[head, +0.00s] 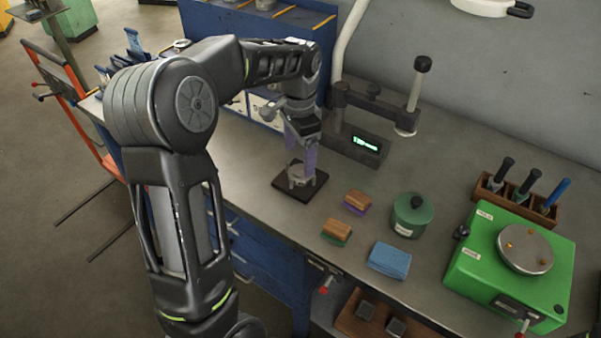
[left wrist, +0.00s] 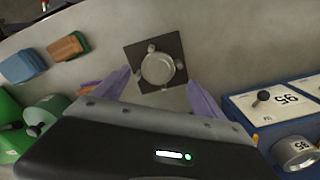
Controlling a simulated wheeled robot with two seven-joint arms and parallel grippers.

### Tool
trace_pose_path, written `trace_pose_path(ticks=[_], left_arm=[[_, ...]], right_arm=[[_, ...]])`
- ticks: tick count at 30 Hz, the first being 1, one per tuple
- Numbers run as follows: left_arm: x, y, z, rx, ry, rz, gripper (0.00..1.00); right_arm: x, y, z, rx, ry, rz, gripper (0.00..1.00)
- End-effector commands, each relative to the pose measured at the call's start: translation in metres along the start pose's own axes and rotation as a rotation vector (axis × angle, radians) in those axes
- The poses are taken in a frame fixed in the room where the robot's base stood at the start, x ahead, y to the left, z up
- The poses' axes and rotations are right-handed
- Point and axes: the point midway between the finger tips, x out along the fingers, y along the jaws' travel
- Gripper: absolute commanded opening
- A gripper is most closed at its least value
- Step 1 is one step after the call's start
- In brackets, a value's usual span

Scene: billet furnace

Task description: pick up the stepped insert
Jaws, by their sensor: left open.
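The stepped insert appears to be the round light-grey metal piece (head: 297,177) with small lugs around it. It sits on a dark square pad (head: 284,190) on the bench. In the left wrist view the insert (left wrist: 158,69) shows from above, near the middle of the pad (left wrist: 133,52). My left gripper (head: 303,152) points down over the insert with its purple fingers apart. In the left wrist view the open fingers (left wrist: 158,80) stand to either side, with nothing between them held. In the head view one finger partly covers the insert. My right gripper is not seen.
Right of the pad lie two wood-backed brushes (head: 357,201) (head: 337,232), a green lidded pot (head: 412,214), a blue cloth stack (head: 389,260) and a green machine (head: 512,262). A stand with a lit display (head: 357,147) is behind. Blue drawers (left wrist: 275,104) stand close by.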

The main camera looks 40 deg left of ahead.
Motion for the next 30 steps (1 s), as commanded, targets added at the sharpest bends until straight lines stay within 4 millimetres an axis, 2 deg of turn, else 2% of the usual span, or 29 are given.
trace_pose_path(ticks=[9, 18, 21, 30], left_arm=[[0.004, 0.001, 0.000, 0.000, -0.002, 0.002, 0.81], [0.044, 0.004, 0.000, 0.000, -0.002, 0.003, 0.81], [0.051, 0.004, 0.000, 0.000, -0.001, 0.001, 0.81], [0.052, 0.003, -0.001, 0.000, 0.000, 0.000, 0.81]], right_arm=[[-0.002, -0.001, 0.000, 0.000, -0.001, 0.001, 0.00], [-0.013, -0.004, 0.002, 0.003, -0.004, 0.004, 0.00], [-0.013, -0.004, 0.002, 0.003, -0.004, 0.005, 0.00], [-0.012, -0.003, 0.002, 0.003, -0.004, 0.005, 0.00]])
